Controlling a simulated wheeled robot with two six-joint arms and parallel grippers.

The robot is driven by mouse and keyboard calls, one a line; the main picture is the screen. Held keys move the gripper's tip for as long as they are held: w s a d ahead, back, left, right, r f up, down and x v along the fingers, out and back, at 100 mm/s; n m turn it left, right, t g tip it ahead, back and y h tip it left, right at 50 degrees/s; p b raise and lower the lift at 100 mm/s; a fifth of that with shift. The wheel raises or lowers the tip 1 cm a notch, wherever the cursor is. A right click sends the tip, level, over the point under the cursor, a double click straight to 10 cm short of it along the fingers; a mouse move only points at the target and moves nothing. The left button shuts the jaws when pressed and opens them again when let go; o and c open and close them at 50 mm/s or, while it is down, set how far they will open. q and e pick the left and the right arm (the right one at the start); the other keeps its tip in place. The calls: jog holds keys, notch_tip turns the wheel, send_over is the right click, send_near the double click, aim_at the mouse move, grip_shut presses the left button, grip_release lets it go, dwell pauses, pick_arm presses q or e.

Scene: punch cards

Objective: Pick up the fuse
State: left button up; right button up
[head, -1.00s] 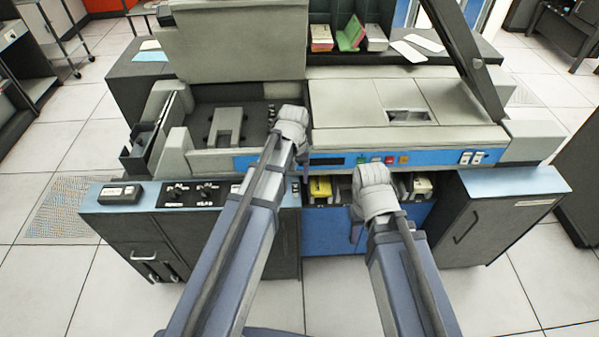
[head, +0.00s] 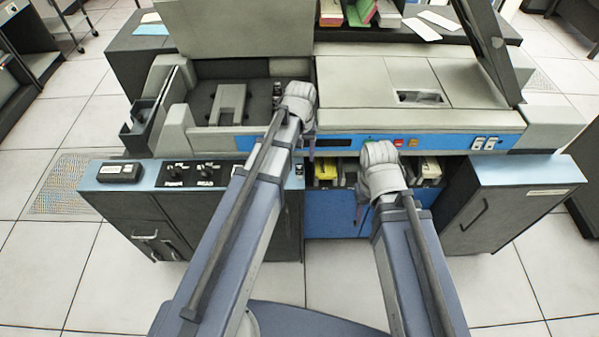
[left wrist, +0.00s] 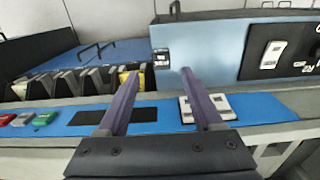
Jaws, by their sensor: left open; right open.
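I cannot pick out the fuse with certainty. A small black-and-white fitting (left wrist: 161,58) sits at the edge of the blue console top in the left wrist view; I cannot tell whether it holds the fuse. My left gripper (head: 311,146) is over the machine's front edge, left of centre, its fingers mostly hidden by the wrist. In the left wrist view its two fingers (left wrist: 158,75) are apart with nothing between them, and the fitting appears just beyond the tips. My right gripper (head: 360,212) is open in front of the card pockets, mostly hidden by its wrist.
The grey machine (head: 400,83) has a blue front strip with buttons. Card pockets with a yellow block (head: 326,172) lie below it. The left console top (head: 137,184) carries a dark box (head: 120,172) and knobs. A cabinet (head: 510,195) stands right; a raised lid arm (head: 485,45) leans there.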

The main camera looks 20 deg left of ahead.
aim_at(299, 166)
pick_arm(q)
jog(key=shift+s+f+b, duration=0.25)
jog(key=shift+f+b, duration=1)
jog(key=shift+f, duration=0.1)
jog(key=shift+s+f+b, duration=0.2)
jog(key=shift+f+b, duration=1.05)
jog(key=shift+f, duration=0.05)
jog(key=shift+r, duration=0.1)
grip_shut()
